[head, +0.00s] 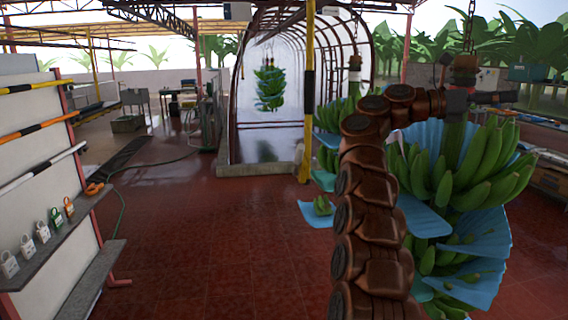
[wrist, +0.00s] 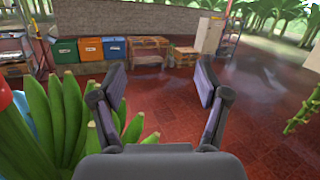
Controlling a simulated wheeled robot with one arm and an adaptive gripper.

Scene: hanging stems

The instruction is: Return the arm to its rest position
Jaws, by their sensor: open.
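My brown segmented arm rises through the middle right of the head view and bends to the right at the top. My gripper (head: 512,97) is at its end, beside the upper part of a hanging banana stem (head: 475,165). In the wrist view my gripper (wrist: 163,82) has its two fingers spread wide with nothing between them. Green bananas (wrist: 58,125) are close on the left of the wrist view, beside the left finger. My arm hides part of the hanging stem in the head view.
Blue sheets (head: 425,215) hang between the banana hands. A yellow post (head: 308,120) stands behind. A shelf with padlocks (head: 42,232) is at left. Coloured bins (wrist: 90,49) stand by a wall. Red floor is open centre-left.

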